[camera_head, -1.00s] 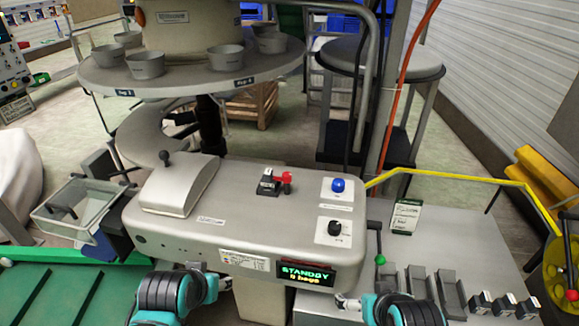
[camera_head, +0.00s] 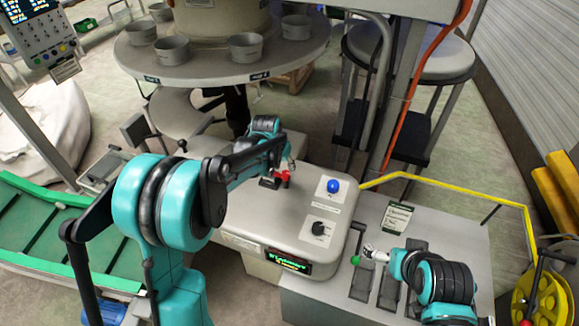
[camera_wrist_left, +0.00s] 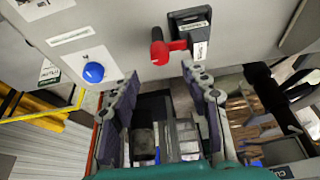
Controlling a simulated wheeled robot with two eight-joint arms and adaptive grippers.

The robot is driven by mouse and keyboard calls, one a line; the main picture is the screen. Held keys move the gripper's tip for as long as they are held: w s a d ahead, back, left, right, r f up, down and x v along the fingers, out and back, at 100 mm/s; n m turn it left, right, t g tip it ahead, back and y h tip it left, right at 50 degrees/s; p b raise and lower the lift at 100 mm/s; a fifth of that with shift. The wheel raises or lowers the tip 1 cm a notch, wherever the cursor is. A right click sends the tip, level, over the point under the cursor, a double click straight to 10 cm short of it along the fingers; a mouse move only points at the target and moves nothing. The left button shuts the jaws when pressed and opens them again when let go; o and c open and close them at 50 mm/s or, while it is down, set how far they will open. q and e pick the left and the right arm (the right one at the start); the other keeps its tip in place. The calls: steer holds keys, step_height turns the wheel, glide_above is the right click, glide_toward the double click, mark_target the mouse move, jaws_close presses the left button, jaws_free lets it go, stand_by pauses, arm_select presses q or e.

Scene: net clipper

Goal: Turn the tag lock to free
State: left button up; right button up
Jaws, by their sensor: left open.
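A red lever (camera_head: 282,178) on a small black base sits on top of the grey clipper housing. It also shows in the left wrist view (camera_wrist_left: 160,46), with a white label on the base beside it. I cannot read which position it marks. My left gripper (camera_head: 291,158) is over the housing, just behind the lever in the head view. In the left wrist view its fingers (camera_wrist_left: 166,78) are spread and empty, with the lever beyond their tips, apart from them. My right gripper (camera_head: 372,254) is beside a green-knobbed lever; its finger gap is unclear.
A blue button (camera_head: 333,186) and a black rotary knob (camera_head: 319,228) are on the housing right of the red lever. A lit display (camera_head: 288,262) is on its front. A round table (camera_head: 205,70) with several grey cups stands behind. A yellow rail (camera_head: 450,182) runs right.

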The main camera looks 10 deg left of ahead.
mark_target(286, 173)
arm_select(q)
steer(key=b+x, duration=0.1)
steer(key=x, duration=0.6)
jaws_close()
